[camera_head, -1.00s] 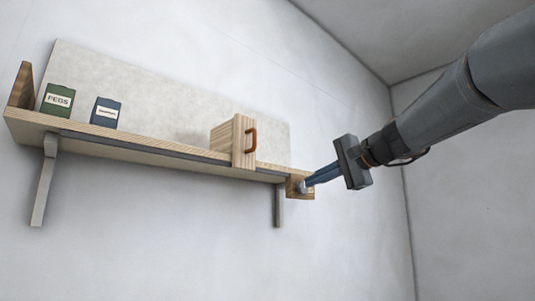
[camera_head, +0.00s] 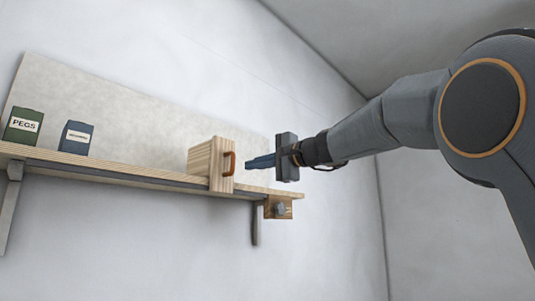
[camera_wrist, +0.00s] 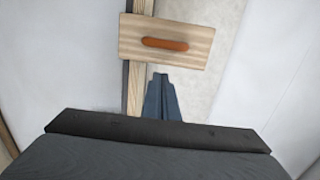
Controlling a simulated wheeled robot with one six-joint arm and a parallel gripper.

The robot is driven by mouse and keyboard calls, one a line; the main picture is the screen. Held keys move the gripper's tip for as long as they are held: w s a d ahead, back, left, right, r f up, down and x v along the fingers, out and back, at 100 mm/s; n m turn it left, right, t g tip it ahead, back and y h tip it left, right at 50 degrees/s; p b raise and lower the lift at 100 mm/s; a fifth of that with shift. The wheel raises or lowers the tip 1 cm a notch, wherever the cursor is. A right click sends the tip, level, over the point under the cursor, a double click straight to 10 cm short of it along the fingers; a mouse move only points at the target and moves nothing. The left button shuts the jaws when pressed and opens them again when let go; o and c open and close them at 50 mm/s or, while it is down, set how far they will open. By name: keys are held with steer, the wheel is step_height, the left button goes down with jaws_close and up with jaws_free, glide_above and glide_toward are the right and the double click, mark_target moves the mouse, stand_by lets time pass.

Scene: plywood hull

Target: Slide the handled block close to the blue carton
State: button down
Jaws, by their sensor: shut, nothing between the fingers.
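The handled block (camera_head: 205,163) is pale wood with an orange-brown handle (camera_head: 229,164) on its right face. It stands on the wall shelf (camera_head: 130,174), toward the right end. In the wrist view the block (camera_wrist: 196,44) is straight ahead, its handle (camera_wrist: 165,44) facing me. The blue carton (camera_head: 76,139) with a white label stands on the shelf well to the left of the block. My gripper (camera_head: 248,163) is shut and empty, just right of the handle. In the wrist view its blue fingertips (camera_wrist: 161,77) point at the block below the handle; whether they touch is unclear.
A green PEGS carton (camera_head: 23,126) stands left of the blue carton. A pale back panel (camera_head: 140,110) rises behind the shelf. A small wooden piece with a grey knob (camera_head: 279,208) hangs under the shelf's right end. The shelf between carton and block is clear.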

steer(key=shift+s+a+r+p, duration=0.15)
steer(key=shift+s+a+p, duration=0.35)
steer(key=shift+s+a, duration=0.65)
steer(key=shift+d, duration=0.1)
steer(key=shift+s, duration=0.15)
